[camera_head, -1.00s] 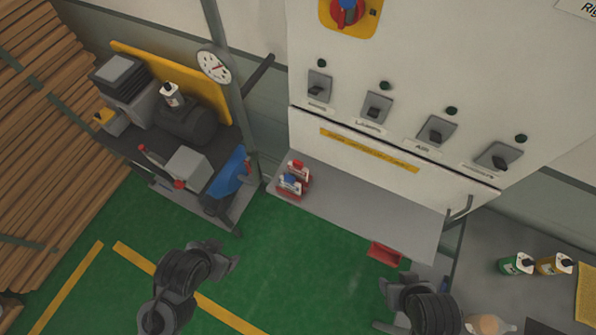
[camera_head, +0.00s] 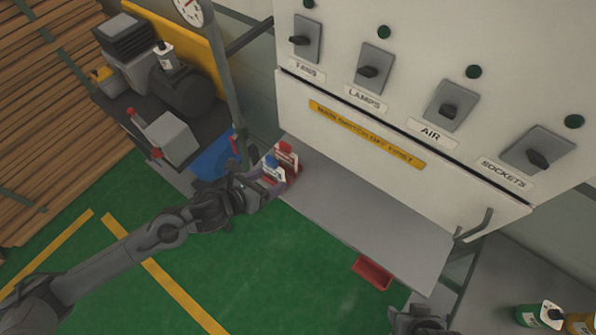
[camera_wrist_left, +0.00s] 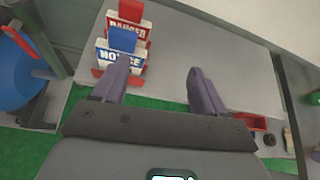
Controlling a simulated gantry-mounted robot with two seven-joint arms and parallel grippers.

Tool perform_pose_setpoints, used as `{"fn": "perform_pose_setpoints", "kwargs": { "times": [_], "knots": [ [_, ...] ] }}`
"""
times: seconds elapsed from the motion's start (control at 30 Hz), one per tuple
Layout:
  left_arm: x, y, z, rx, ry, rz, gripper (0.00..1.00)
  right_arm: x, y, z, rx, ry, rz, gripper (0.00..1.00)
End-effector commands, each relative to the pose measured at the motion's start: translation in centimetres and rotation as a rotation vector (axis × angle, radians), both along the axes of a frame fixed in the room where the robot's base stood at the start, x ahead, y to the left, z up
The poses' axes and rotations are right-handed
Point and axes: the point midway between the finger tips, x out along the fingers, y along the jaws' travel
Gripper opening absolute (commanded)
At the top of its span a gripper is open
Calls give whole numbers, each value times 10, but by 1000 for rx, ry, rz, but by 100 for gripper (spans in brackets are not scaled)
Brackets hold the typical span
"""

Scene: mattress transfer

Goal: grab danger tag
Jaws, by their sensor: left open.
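The danger tag (camera_head: 288,150), white with a red top, stands at the left end of the grey shelf (camera_head: 365,220). It also shows in the left wrist view (camera_wrist_left: 141,31), behind the blue-topped notice tag (camera_wrist_left: 103,55). The notice tag also shows in the head view (camera_head: 272,168). My left gripper (camera_head: 262,186) is just in front of the tags, open and empty. In the left wrist view its fingers (camera_wrist_left: 158,70) are apart, and the left fingertip overlaps the notice tag's lower part; contact cannot be told. My right gripper (camera_head: 418,320) is partly cut off at the bottom edge.
A white panel (camera_head: 340,125) with several switches rises behind the shelf. A post (camera_head: 228,85) and a cart with a blue item (camera_head: 212,158) stand left of the tags. The shelf's middle is clear.

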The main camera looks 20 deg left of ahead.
Motion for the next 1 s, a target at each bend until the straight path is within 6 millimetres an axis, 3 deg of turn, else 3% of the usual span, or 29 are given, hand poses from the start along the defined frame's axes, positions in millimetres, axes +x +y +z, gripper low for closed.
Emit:
{"fn": "perform_pose_setpoints", "kwargs": {
  "times": [0.03, 0.23, 0.4, 0.63, 1.0],
  "knots": [
    [12, 13, -12, 46, -28, -3, 72, 0, 1, -22, 2, -1, 0, 53],
    [38, 34, 3, 114, -105, -3, 72, 0, 4, -41, 12, -2, -2, 53],
    [56, 31, 6, 113, -125, 1, 72, 0, 6, -41, 19, -3, -4, 53],
    [82, 22, -6, 112, -125, 2, 72, 1, 6, -37, 19, -6, -7, 53],
    [104, 14, -15, 111, -123, 2, 72, 0, 3, -33, 7, -5, 1, 53]
  ]
}}
